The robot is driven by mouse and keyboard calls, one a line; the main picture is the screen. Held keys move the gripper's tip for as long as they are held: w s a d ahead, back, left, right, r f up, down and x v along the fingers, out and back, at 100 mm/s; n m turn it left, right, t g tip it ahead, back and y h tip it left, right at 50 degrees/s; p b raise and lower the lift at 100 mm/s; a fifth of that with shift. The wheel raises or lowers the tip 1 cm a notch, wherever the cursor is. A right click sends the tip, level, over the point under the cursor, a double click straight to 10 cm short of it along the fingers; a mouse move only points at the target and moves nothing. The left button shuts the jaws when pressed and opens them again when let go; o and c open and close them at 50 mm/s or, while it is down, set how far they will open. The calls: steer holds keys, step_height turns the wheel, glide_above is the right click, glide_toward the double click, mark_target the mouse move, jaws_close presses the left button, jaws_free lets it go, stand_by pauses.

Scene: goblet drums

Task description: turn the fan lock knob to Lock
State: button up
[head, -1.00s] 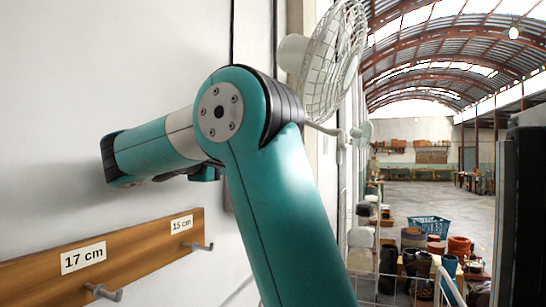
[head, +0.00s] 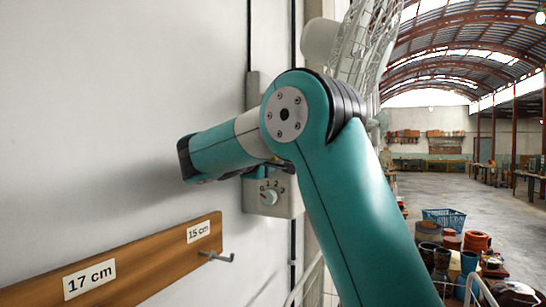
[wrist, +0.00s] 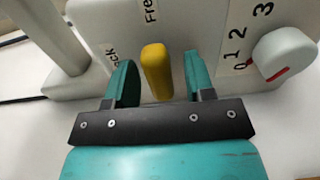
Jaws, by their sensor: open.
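The fan lock knob is a yellow bar (wrist: 157,72) on a pale control box, seen in the wrist view. It points roughly up the picture, toward the partly cut "Free" label; the partly hidden "Lock" label is at its left. My gripper (wrist: 158,62) is open, with one teal finger on each side of the knob. A gap shows on the right; the left finger is very near, and I cannot tell whether it touches.
A white dial (wrist: 286,54) with a red mark and numbers sits right of the lock knob. The white fan (head: 365,45) is above the box. Drums and a blue basket (head: 444,218) stand at right.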

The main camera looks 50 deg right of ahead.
steer(key=shift+d, duration=0.2)
jaws_close()
steer(key=shift+f+m+b, duration=0.15)
steer(key=shift+m+b, duration=0.15)
steer(key=shift+b, duration=0.2)
steer(key=m+b, duration=0.3)
steer(key=shift+f, duration=0.15)
steer(key=m+b, duration=0.8)
steer(key=m, duration=0.1)
steer(key=shift+m, duration=0.4)
steer(key=shift+m+b, duration=1.35)
steer(key=shift+m, duration=0.85)
steer(key=shift+r, duration=0.2)
